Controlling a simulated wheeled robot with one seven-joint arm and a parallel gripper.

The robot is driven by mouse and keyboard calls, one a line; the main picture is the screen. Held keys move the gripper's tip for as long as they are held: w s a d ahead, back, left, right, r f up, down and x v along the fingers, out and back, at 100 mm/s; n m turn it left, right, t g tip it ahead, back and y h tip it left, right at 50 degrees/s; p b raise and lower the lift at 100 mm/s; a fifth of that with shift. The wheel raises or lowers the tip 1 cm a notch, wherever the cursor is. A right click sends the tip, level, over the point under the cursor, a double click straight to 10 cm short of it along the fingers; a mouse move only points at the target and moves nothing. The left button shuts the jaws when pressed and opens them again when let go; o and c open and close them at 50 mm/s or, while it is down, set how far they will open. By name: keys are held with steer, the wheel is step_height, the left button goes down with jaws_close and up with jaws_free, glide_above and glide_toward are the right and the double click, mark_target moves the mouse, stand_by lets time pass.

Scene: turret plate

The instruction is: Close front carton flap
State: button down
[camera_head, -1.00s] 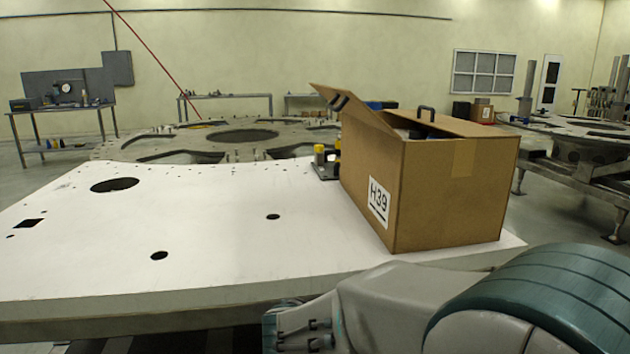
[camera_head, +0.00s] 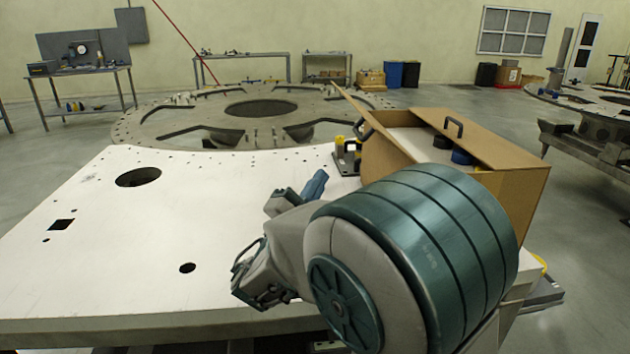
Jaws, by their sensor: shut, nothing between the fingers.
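The brown carton (camera_head: 518,198) stands on the right end of the white plate, partly hidden behind my arm. Its left flap (camera_head: 386,139) is raised, seen nearly edge-on, with a dark handle on it. Its right flap (camera_head: 495,143) lies lower, over the right part of the opening. The top is open between them; a black handle and dark and blue round items show there. The near side is mostly hidden, so I cannot tell how a flap there stands. My gripper (camera_head: 314,187) is shut and empty, left of the carton, apart from it in the picture.
The white plate (camera_head: 110,240) has holes and is clear on its left. A small fixture with yellow parts (camera_head: 342,150) stands just left of the carton. A large round metal turret plate (camera_head: 170,125) lies behind. Open floor shows to the right.

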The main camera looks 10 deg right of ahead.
steer(key=p, duration=0.1)
glide_toward(363, 122)
steer(key=w+a+f, duration=0.2)
steer(key=shift+w+d+r+p, duration=0.1)
steer(key=shift+d+r+p, duration=0.25)
steer(key=shift+d+r, duration=0.4)
steer(key=shift+w+d+r+p, duration=0.1)
steer(key=shift+d+r+p, duration=0.35)
steer(key=shift+d, duration=0.45)
steer(key=shift+r, duration=0.15)
